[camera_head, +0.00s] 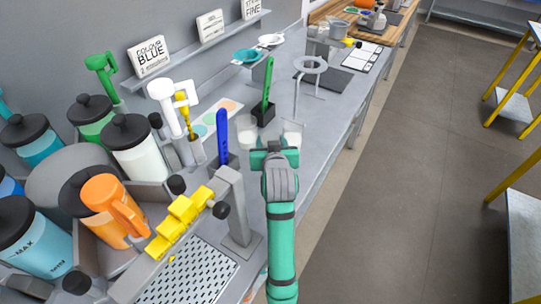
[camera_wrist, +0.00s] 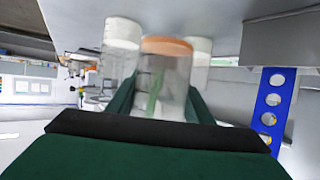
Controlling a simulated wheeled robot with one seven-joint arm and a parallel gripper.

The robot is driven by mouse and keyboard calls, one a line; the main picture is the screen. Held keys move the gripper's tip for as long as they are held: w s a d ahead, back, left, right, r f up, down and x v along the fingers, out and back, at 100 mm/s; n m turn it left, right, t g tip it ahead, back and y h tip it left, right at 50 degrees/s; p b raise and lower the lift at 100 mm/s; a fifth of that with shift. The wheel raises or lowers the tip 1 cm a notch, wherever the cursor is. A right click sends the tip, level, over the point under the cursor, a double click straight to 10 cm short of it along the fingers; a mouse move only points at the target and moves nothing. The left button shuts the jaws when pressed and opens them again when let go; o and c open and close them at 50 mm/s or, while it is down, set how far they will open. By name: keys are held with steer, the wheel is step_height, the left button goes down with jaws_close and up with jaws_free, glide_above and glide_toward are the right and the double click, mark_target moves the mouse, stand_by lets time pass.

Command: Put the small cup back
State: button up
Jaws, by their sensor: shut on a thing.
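My gripper (camera_head: 274,150) is over the grey bench in the head view, beside two clear cups. One cup (camera_head: 247,130) stands to its left and another (camera_head: 292,133) shows just behind its right side. In the wrist view, my gripper (camera_wrist: 160,105) is shut on a small clear cup (camera_wrist: 172,75) with an orange band at its far end. A green shape shows through that cup. Two more clear cups with whitish ends, a left cup (camera_wrist: 121,45) and a right cup (camera_wrist: 200,62), are close behind it. I cannot tell whether the held cup touches the bench.
A green-handled tool stands in a black holder (camera_head: 263,114) just beyond the cups. A blue tool (camera_head: 222,135) is left of my gripper. A grey ring stand (camera_head: 310,66) is farther back. The bench edge is close on the right.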

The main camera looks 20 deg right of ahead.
step_height(320, 180, down, 2)
steer(key=shift+w+f, duration=0.1)
steer(key=shift+w, duration=0.05)
step_height(320, 180, down, 3)
steer(key=shift+a+r, duration=0.1)
steer(key=shift+r, duration=0.05)
steer(key=shift+s+d+f, duration=0.2)
steer(key=shift+s+f, duration=0.05)
steer(key=shift+f, duration=0.1)
steer(key=o, duration=1.1)
steer(key=shift+a, duration=0.1)
steer(key=shift+w, duration=0.1)
steer(key=v, duration=1.2)
